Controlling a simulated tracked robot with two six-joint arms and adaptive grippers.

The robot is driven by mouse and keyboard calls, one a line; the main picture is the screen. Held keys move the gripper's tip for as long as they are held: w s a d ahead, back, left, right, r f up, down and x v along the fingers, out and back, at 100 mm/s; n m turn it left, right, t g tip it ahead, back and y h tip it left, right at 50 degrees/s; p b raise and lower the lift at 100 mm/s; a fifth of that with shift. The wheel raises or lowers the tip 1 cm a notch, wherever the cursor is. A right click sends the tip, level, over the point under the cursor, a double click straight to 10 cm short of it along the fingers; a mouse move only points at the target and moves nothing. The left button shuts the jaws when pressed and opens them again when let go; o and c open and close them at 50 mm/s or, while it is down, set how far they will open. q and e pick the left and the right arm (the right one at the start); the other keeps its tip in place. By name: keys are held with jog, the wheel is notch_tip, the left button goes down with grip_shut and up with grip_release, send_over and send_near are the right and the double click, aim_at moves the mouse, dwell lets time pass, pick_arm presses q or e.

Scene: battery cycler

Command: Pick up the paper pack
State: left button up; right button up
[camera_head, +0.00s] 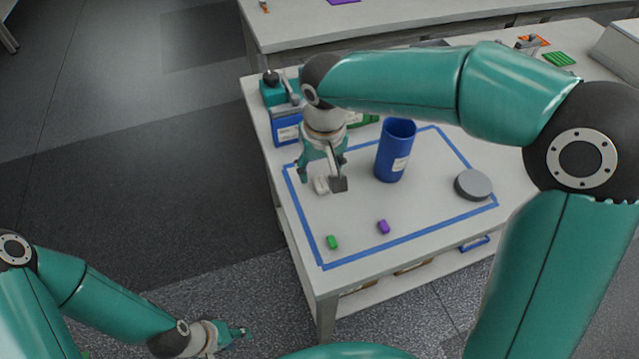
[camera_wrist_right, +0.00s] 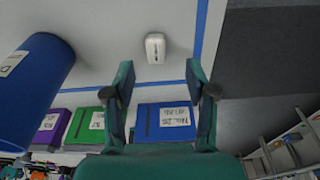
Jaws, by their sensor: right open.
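The paper pack looks to be the small white block (camera_head: 321,185) on the white table, inside the blue tape outline near its left side. It also shows in the right wrist view as a white rounded block (camera_wrist_right: 155,48), ahead of the fingertips and roughly centred between them. My right gripper (camera_head: 322,179) points down over it, open, with its fingers on either side in the head view; the wrist view (camera_wrist_right: 160,76) shows nothing between the fingers. My left gripper (camera_head: 238,332) is low over the floor, off the table, its jaws too small to judge.
A tall blue cylinder (camera_head: 395,152) stands right of my right gripper. A grey disc (camera_head: 473,184), a purple piece (camera_head: 383,227) and a green piece (camera_head: 333,242) lie on the table. Labelled blue (camera_wrist_right: 166,122), green and purple boxes stand behind. The table's front middle is mostly clear.

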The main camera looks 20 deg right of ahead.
aim_at(321, 183)
jog(key=f, duration=0.3)
jog(key=w+f, duration=0.1)
jog(key=shift+d+f+p, duration=0.25)
jog(key=shift+d+p, duration=0.1)
jog(key=shift+p, duration=0.05)
jog(key=shift+w+f, duration=0.1)
jog(key=shift+f, duration=0.35)
jog(key=c, duration=0.9)
